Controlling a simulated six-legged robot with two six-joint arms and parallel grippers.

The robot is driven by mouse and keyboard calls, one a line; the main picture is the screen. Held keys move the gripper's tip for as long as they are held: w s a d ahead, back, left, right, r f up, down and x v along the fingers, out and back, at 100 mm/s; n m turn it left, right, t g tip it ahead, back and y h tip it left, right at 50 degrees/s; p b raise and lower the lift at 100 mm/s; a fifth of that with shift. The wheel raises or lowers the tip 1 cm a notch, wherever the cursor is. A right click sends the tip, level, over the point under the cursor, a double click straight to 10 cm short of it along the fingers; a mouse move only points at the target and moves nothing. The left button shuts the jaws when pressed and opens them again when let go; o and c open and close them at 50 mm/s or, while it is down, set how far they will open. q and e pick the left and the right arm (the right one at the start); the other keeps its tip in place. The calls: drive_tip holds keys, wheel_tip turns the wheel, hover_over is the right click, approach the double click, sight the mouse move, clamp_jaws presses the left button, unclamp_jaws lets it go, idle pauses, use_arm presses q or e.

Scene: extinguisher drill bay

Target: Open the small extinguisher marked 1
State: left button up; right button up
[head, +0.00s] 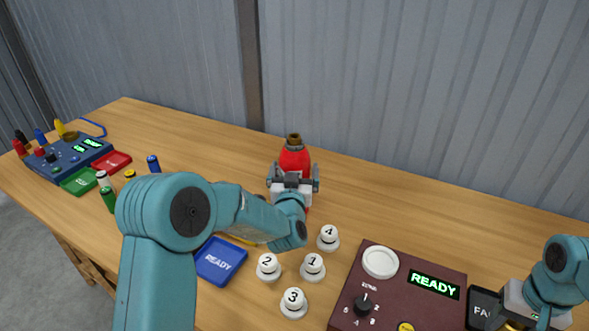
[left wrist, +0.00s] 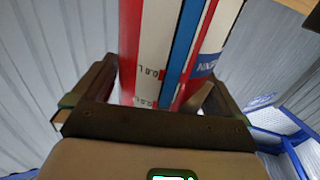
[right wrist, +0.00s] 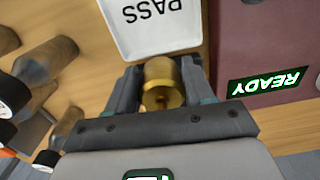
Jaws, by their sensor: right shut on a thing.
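A red extinguisher (head: 294,160) with a brass top stands upright at the middle of the table; no number shows on it. In the left wrist view the red and white cylinder (left wrist: 155,50) has a blue stripe and a volume scale. My left gripper (head: 293,181) is open, with one finger on each side of it and gaps visible. My right gripper (head: 530,312) is at the lower right. In the right wrist view it is shut on a brass cylinder (right wrist: 160,82). White round caps numbered 1 (head: 313,265), 2 (head: 268,265), 3 (head: 293,302) and 4 (head: 328,236) stand in front.
A maroon box (head: 365,272) with a dial and READY display is right of the caps. A white PASS pad (right wrist: 150,28) lies beside the brass cylinder. A blue READY tray (head: 220,262), a blue console (head: 70,157) and small coloured cylinders are on the left. The back right is clear.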

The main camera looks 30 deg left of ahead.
drive_tip(key=shift+w+f, duration=0.1)
drive_tip(key=shift+f+b, duration=0.7)
drive_tip(key=shift+b, duration=0.1)
use_arm(q)
drive_tip(key=v, duration=1.1)
drive_tip(key=shift+s+d, duration=0.2)
drive_tip(key=shift+s, duration=0.15)
